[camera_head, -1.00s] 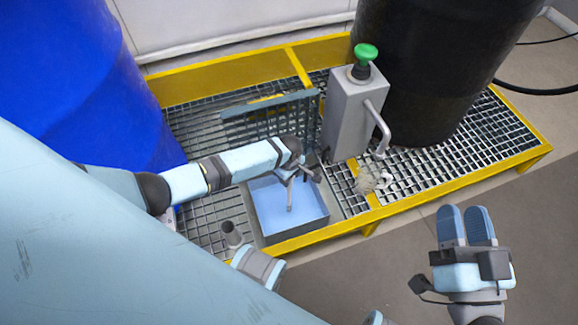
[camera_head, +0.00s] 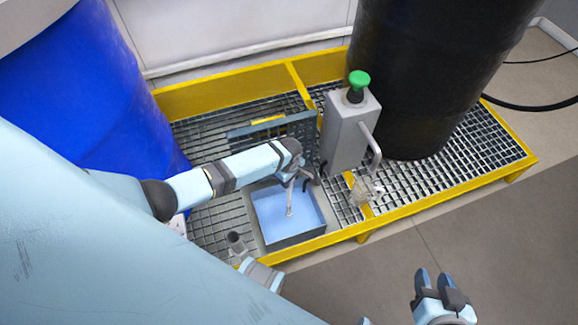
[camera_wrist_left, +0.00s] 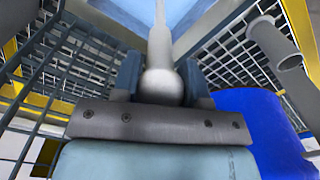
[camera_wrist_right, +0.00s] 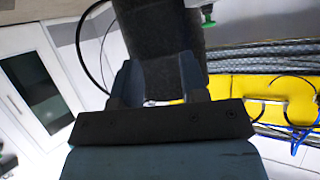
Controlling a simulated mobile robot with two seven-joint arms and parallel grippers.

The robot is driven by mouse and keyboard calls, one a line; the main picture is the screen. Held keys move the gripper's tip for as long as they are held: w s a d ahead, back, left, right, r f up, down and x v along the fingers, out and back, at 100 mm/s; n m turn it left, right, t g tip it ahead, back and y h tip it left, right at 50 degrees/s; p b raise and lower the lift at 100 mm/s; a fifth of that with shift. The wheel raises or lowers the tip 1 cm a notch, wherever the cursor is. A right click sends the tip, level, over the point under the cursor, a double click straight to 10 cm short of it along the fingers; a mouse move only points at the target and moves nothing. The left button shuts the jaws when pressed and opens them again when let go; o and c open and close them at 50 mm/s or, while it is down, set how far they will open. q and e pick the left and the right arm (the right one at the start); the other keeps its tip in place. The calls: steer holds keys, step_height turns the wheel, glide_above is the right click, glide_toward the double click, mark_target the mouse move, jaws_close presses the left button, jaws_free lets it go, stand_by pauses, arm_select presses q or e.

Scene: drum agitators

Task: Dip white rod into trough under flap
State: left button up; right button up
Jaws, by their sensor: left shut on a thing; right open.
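My left gripper (camera_head: 306,177) is over the trough in the head view. It is shut on the white rod, whose thick end (camera_wrist_left: 162,85) sits between the fingers in the left wrist view. The rod's thin shaft points away from the gripper, and in the head view its lower end (camera_head: 289,211) shows against the blue inside of the trough. I cannot tell how deep it reaches. The trough (camera_head: 297,239) is a grey square box. The flap (camera_head: 262,129), a grey raised panel, stands behind it. My right gripper (camera_head: 433,281) is open and empty, off the platform's front side.
A grey box with a green knob (camera_head: 359,80) and a bent handle stands right of the trough. A blue drum (camera_head: 90,100) is left, a black drum (camera_head: 425,70) behind right. A grey tube (camera_head: 236,242) stands by the trough's left side. Yellow-edged grating surrounds the trough.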

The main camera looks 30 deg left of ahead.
arm_select(q)
step_height(320, 180, up, 11)
steer(key=p, duration=1)
steer(key=shift+f, duration=0.2)
step_height(320, 180, up, 6)
steer(key=p, duration=0.7)
arm_select(e)
step_height(320, 180, up, 8)
steer(key=s+d+g, duration=0.1)
steer(key=shift+s+d+h, duration=0.35)
steer(key=shift+d+h, duration=0.05)
arm_select(q)
steer(key=shift+s+d, duration=0.1)
steer(key=shift+s, duration=0.05)
arm_select(e)
steer(key=shift+w+r, duration=0.1)
steer(key=shift+r, duration=0.15)
